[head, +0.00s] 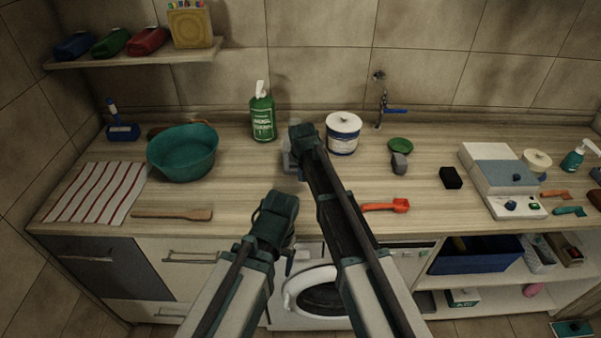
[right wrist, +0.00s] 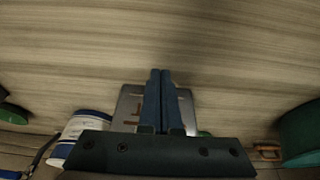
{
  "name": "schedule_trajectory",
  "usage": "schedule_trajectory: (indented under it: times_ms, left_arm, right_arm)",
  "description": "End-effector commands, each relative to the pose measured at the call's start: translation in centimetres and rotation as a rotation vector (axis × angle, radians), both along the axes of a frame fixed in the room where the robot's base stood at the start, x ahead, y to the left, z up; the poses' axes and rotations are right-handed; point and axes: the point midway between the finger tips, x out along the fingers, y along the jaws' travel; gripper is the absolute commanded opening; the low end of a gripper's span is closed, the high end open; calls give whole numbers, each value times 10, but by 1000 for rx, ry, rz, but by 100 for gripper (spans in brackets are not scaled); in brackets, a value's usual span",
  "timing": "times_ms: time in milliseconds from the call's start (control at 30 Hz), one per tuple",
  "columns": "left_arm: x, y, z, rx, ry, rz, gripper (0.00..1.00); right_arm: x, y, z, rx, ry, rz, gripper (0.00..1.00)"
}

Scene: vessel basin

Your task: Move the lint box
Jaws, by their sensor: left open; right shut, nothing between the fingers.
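A grey box (head: 289,162), which I take to be the lint box, stands on the counter between the green bottle and the white tub. My right gripper (head: 303,137) is over it and hides much of it. In the right wrist view the grey box (right wrist: 128,104) shows behind my shut, empty fingers (right wrist: 161,92), with small reddish marks on its face. I cannot tell whether the fingers touch it. My left gripper (head: 275,212) is open and empty, in front of the counter edge near the wooden spatula.
A teal basin (head: 182,155) stands to the left and a green bottle (head: 263,118) behind. The white-and-blue tub (head: 343,135) is close on the right. A wooden spatula (head: 172,214) and an orange scoop (head: 387,206) lie near the front edge. A washing machine (head: 306,292) is below.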

Motion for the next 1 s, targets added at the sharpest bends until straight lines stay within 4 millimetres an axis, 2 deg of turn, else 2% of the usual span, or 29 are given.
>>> schedule_trajectory:
  times_ms: [33, 333, 500, 633, 700, 767, 833, 1000]
  left_arm:
    - [0, 0, 17, 0, 0, 0, 72]
    - [0, 0, 61, 0, 0, -2, 72]
    - [0, 0, 71, 0, 0, -2, 72]
    - [0, 0, 72, 0, 0, -2, 72]
    - [0, 0, 69, 0, 0, -2, 72]
    - [0, 0, 66, 0, 0, -2, 72]
    - [0, 0, 60, 0, 0, -2, 72]
    - [0, 0, 44, 0, 0, -2, 72]
  right_arm:
    - [-4, 0, 17, 0, 0, 0, 0]
    - [-17, 0, 61, 0, 0, 0, 0]
    - [-21, 0, 71, 0, 0, 0, 0]
    - [-22, 0, 72, 0, 0, 0, 0]
    - [-29, -1, 69, -4, 6, 5, 0]
    - [-47, -3, 65, -11, 21, 21, 0]
    - [-81, -7, 57, -29, 54, 51, 0]
    - [-188, -23, 37, -86, 167, 157, 0]
